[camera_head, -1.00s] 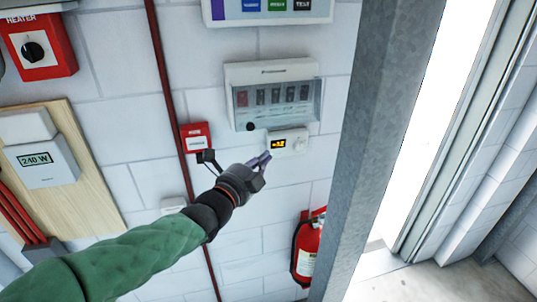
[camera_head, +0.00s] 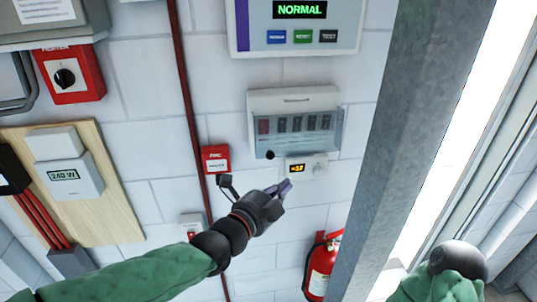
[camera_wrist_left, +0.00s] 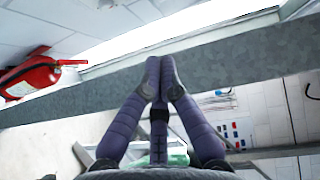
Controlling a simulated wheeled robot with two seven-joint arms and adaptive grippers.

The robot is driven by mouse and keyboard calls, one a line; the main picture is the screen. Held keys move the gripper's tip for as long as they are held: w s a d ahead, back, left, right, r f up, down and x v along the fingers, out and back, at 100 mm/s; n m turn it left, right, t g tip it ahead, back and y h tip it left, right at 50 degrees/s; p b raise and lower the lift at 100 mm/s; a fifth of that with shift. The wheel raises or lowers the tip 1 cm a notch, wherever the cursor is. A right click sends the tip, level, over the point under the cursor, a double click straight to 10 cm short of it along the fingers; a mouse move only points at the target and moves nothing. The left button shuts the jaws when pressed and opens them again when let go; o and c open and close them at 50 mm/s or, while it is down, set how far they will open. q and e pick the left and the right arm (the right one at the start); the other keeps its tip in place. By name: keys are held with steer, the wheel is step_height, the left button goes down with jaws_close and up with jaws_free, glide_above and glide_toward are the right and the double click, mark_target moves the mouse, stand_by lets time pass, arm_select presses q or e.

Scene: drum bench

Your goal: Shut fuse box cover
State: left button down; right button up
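The fuse box (camera_head: 293,98) is a white wall unit with a row of dark breakers and one red one. Its clear smoky cover (camera_head: 327,143) hangs in front of the breakers, with a dark round knob (camera_head: 270,155) at its lower left. The cover's lower part looks flared out from the box; I cannot tell exactly how far it stands open. My left gripper (camera_head: 285,188) is below the box, apart from the cover. In the left wrist view its purple fingers (camera_wrist_left: 160,77) meet at the tips with nothing between them. My right gripper is not in view.
A red call point (camera_head: 216,159) is to the left, an alarm panel (camera_head: 296,52) above. A grey metal post (camera_head: 385,150) stands close on the right. A fire extinguisher (camera_head: 321,267) hangs below.

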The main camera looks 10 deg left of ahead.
mark_target(299, 134)
arm_select(q)
steer(key=w+a+p+x, duration=0.1)
steer(key=a+p+x, duration=0.1)
steer(key=x, duration=1)
steer(key=shift+w+f+p, duration=0.15)
steer(key=shift+w+p, duration=0.3)
steer(key=shift+p, duration=0.4)
steer(key=b, duration=0.4)
steer(key=w+f+m+t+b, duration=0.1)
steer(key=b, duration=0.4)
steer(key=shift+w+a+f, duration=0.15)
steer(key=shift+w+a, duration=0.15)
steer(key=shift+w, duration=0.05)
steer(key=shift+h, duration=0.3)
